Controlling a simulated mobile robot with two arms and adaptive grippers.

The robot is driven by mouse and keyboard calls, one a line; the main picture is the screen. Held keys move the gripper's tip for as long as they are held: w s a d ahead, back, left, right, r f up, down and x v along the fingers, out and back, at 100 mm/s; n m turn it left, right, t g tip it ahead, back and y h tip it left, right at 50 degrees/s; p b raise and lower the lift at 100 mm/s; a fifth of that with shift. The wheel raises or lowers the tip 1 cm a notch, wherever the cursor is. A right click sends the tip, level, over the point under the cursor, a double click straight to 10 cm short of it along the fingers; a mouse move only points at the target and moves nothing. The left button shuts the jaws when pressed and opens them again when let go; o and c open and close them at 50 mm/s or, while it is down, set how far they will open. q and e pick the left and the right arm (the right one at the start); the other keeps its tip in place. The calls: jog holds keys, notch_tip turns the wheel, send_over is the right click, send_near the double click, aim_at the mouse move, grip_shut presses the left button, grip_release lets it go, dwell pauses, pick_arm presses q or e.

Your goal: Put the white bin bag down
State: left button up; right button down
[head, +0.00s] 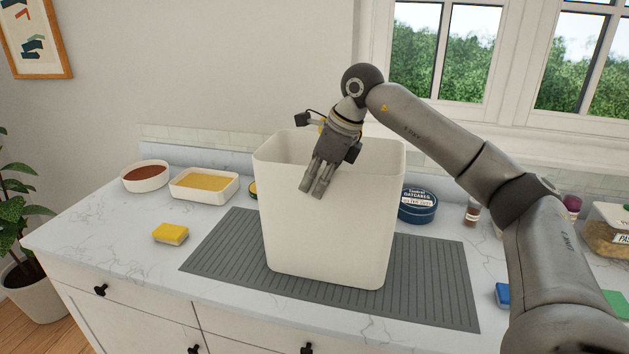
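A tall white open-topped bin (335,235) stands upright on a grey ribbed mat (225,255) on the counter. It looks rigid and smooth; I cannot make out a separate white bag, and the bottom of its inside is hidden. My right gripper (316,192) comes in from above and behind the bin, its fingers pointing down and overlapping the front rim in the picture. The two fingers look close together, with nothing clearly seen between them. I cannot tell whether they touch the rim. My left gripper is out of view.
A yellow sponge (170,233), a bowl of reddish-brown food (146,178) and a dish of yellow food (204,187) are on the left. A dark blue tin (418,206) is right of the bin. The counter's front left (105,235) is clear.

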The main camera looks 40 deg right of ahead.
jog(key=shift+a+f, duration=0.1)
jog(key=c, duration=1.6)
grip_release()
jog(key=shift+c, duration=0.2)
